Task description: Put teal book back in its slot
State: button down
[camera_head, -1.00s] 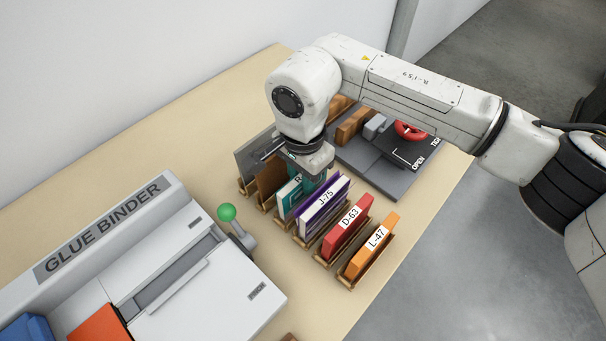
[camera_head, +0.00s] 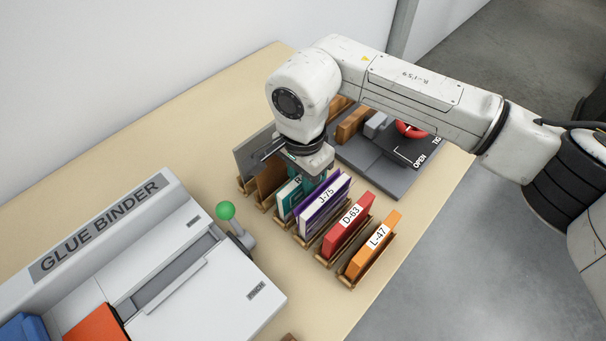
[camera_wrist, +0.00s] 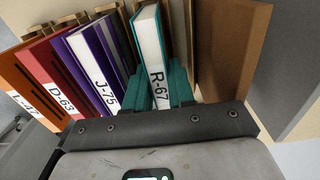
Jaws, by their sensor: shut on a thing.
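The teal book (camera_head: 285,201), with white pages and a label starting with R, stands upright in the row of wooden slots, between a brown book (camera_head: 270,180) and the purple book J-75 (camera_head: 324,204). In the wrist view the teal book (camera_wrist: 150,42) shows its R-67 label between the two teal fingers. My gripper (camera_wrist: 158,88) is shut on it from above. In the head view my gripper (camera_head: 308,182) partly hides the book. The bottom of the book and its slot are hidden, so I cannot tell how deep it sits.
The red book D-63 (camera_head: 347,225) and orange book L-47 (camera_head: 374,246) stand in front. A grey panel (camera_head: 254,156) stands at the row's far end. A glue binder (camera_head: 150,262) with a green-knobbed lever (camera_head: 225,210) is at left. A dark clamp plate (camera_head: 385,172) lies behind.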

jog(key=shift+f, duration=0.2)
jog(key=c, duration=1.2)
grip_release()
jog(key=shift+c, duration=0.2)
jog(key=shift+r+p, duration=2.65)
jog(key=shift+r, duration=2.9)
